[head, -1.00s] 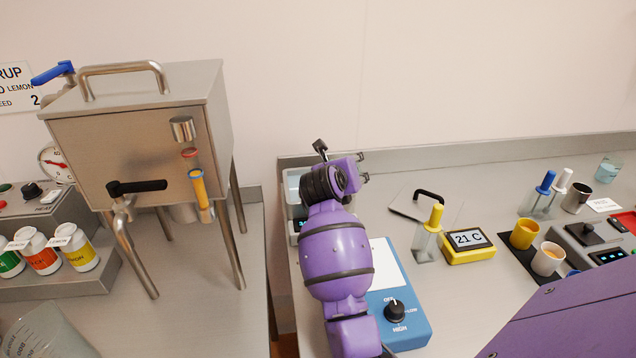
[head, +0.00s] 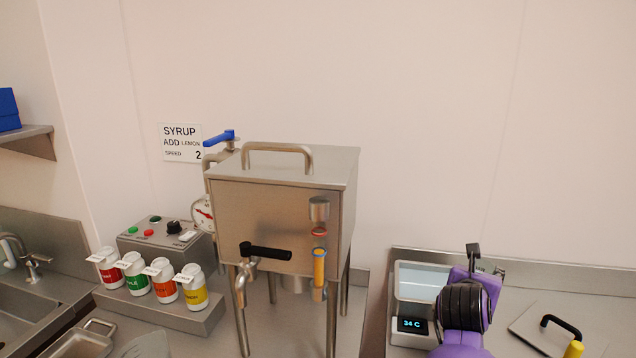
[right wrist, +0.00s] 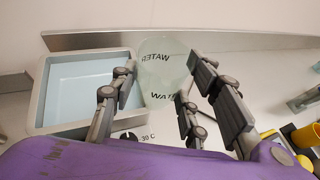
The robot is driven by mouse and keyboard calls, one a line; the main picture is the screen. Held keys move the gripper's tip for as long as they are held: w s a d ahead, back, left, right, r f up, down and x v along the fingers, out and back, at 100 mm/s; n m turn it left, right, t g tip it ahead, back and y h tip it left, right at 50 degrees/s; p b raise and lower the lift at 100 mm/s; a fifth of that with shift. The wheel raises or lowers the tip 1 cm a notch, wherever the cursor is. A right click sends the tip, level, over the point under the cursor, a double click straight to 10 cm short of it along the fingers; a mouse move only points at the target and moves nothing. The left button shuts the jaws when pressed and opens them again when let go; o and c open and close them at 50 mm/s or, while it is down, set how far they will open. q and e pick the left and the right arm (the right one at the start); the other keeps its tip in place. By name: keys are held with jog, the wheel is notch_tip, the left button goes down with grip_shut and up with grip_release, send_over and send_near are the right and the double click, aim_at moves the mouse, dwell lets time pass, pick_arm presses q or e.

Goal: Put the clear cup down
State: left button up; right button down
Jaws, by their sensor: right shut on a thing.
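The clear cup (right wrist: 160,72) is see-through with dark WATER lettering and shows between the fingers of my right gripper (right wrist: 160,88) in the right wrist view. The gripper is shut on it. The cup is just right of the water bath (right wrist: 45,118); I cannot tell whether its base touches anything. In the head view, my right gripper (head: 482,262) is beside the right end of the water bath (head: 395,300), and the held cup cannot be made out. My left gripper is out of view.
A steel hopper tank (head: 270,215) on legs stands left of the bath. Several syrup bottles (head: 165,284) stand on a ledge farther left. A flat plate with a black handle (head: 562,326) lies on the counter at right. Yellow cups (right wrist: 303,137) show at far right in the wrist view.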

jog(key=s+a+n+y, duration=0.1)
jog(key=s+a, duration=0.6)
jog(key=a, duration=0.3)
jog(key=s+a+t, duration=0.1)
jog(key=s+a, duration=0.6)
jog(key=a, duration=0.3)
jog(key=shift+s+r+n+y, duration=0.3)
jog(key=shift+s+n+y, duration=0.1)
